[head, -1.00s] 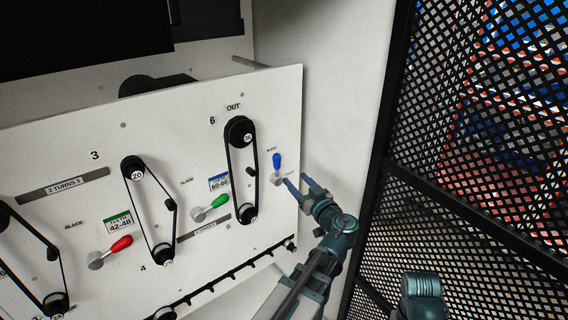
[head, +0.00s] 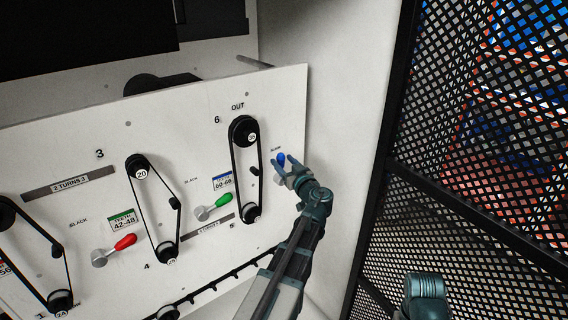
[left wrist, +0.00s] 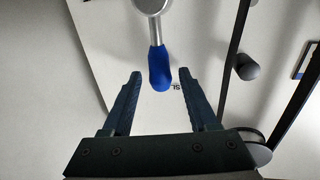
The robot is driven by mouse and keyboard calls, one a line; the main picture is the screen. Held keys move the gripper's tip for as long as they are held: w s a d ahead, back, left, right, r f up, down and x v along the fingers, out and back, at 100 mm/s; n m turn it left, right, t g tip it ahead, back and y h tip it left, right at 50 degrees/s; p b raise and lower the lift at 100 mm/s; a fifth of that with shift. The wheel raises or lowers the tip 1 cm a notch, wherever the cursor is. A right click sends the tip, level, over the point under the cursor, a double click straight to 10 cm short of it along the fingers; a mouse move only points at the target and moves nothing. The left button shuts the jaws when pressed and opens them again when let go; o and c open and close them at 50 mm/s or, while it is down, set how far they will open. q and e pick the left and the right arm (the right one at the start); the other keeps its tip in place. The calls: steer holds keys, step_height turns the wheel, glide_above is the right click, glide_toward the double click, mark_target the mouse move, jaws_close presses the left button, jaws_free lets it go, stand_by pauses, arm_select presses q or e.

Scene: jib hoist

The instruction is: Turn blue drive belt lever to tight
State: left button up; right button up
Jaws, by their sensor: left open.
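The blue drive belt lever (head: 281,158) is at the right side of the white panel, its blue grip pointing up toward a small label. In the left wrist view the blue lever (left wrist: 159,68) shows its blue grip between my fingertips, with its grey metal arm and round hub at the top edge. My left gripper (head: 285,168) is open in front of the lever; in the left wrist view the gripper (left wrist: 158,75) has a finger on each side of the grip, with gaps and no visible contact. The lever's hub is partly hidden by my gripper in the head view.
A black belt on pulleys (head: 244,170) runs just left of the lever. A green lever (head: 223,198) and a red lever (head: 125,241) are farther left on the panel. A black mesh fence (head: 480,150) stands at the right.

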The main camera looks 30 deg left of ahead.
arm_select(q)
steer(key=shift+c, duration=0.2)
jaws_close()
stand_by(1.1)
